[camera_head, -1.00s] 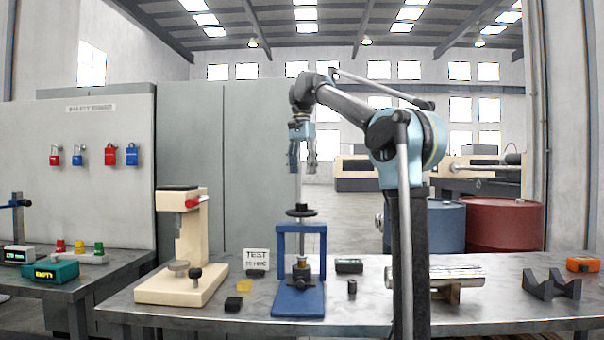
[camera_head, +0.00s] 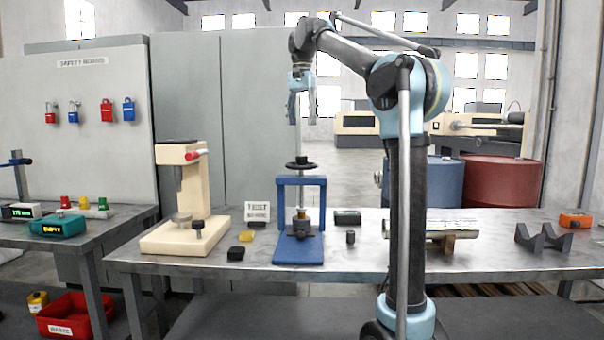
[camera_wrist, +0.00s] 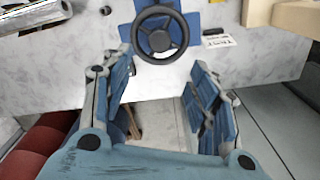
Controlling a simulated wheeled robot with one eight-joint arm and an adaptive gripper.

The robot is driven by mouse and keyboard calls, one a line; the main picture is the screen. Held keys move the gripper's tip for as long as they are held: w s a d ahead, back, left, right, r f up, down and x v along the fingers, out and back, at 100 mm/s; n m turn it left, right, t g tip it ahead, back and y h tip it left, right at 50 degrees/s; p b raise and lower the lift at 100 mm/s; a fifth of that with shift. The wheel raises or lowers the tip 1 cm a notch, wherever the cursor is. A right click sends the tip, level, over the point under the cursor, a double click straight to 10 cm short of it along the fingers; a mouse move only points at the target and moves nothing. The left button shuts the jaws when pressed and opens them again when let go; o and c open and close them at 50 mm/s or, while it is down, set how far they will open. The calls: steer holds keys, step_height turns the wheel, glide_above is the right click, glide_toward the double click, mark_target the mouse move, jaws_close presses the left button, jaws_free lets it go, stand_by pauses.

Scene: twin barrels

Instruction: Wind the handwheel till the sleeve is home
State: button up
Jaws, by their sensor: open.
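A small blue press (camera_head: 284,220) stands on the grey workbench, with a black handwheel (camera_head: 300,165) on top of its upright screw.
A cream arbor press (camera_head: 180,205) stands left of the blue press, with a TEST sign (camera_head: 257,213) between them. A metal cylinder on a wooden block (camera_head: 436,240) and dark V-blocks (camera_head: 541,238) lie to the right. A red bin (camera_head: 75,315) is low at the left.

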step_height(320, 180, up, 5)
steer(key=n, duration=3)
step_height(320, 180, down, 17)
steer(key=shift+s+f, duration=0.1)
steer(key=shift+f, duration=0.05)
steer(key=shift+c, duration=0.6)
steer(key=c, duration=1)
